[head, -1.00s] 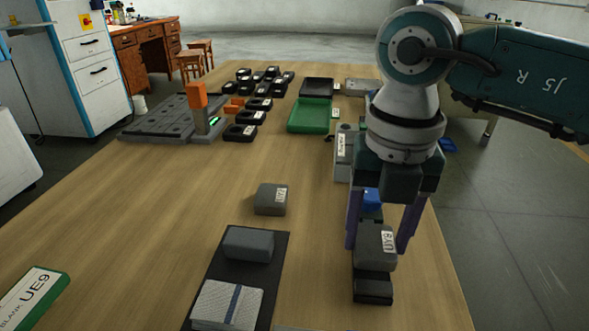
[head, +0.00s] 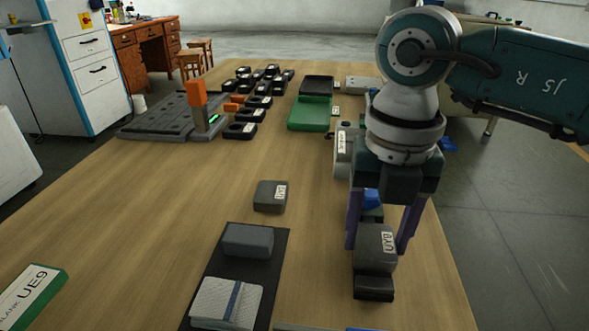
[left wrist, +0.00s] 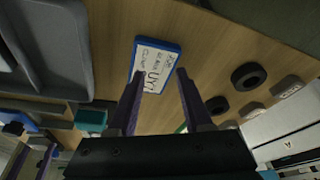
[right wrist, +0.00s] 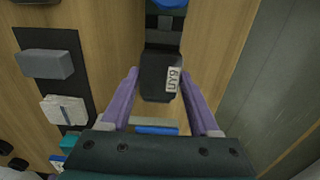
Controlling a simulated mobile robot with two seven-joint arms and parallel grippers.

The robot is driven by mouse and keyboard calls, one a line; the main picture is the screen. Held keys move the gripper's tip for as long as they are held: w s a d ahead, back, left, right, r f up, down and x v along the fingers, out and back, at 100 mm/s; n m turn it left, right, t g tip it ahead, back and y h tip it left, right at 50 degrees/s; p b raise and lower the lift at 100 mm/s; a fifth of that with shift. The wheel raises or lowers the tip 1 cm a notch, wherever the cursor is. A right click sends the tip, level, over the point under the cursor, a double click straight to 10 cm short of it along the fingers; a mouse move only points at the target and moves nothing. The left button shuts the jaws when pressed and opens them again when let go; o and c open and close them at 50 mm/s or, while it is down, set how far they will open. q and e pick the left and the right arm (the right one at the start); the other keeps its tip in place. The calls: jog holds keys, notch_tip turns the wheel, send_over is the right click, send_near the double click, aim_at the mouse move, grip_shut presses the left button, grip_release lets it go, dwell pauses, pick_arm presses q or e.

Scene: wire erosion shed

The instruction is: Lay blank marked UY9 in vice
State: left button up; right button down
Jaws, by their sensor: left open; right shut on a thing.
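The grey blank marked UY9 (head: 374,246) is held between the fingers of my right gripper (head: 377,245). It also shows in the right wrist view (right wrist: 155,75), its white label on the right side. Below and behind the blank is a dark fixture (head: 374,291) with a blue part (head: 371,197), apparently the vice. The blank hides much of it, and I cannot tell whether they touch. My left gripper (left wrist: 158,85) is open and empty. Beyond its fingers is a blue-edged card (left wrist: 154,65) reading UY.
Another labelled grey blank (head: 270,196) lies left of my right gripper. A black mat (head: 272,265) holds a grey block (head: 247,240) and a striped cloth (head: 227,302). A green-edged UE9 card (head: 32,298) lies front left. A green tray (head: 310,113) stands farther back. Table left of centre is clear.

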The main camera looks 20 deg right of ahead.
pick_arm(q)
jog(key=shift+f+b, duration=0.3)
pick_arm(e)
jog(key=shift+f, duration=0.4)
jog(key=shift+c, duration=0.2)
grip_release()
jog(key=shift+o, duration=0.2)
pick_arm(q)
jog(key=shift+r+p, duration=3.35)
jog(key=shift+p, duration=0.05)
pick_arm(e)
jog(key=shift+r, duration=3.55)
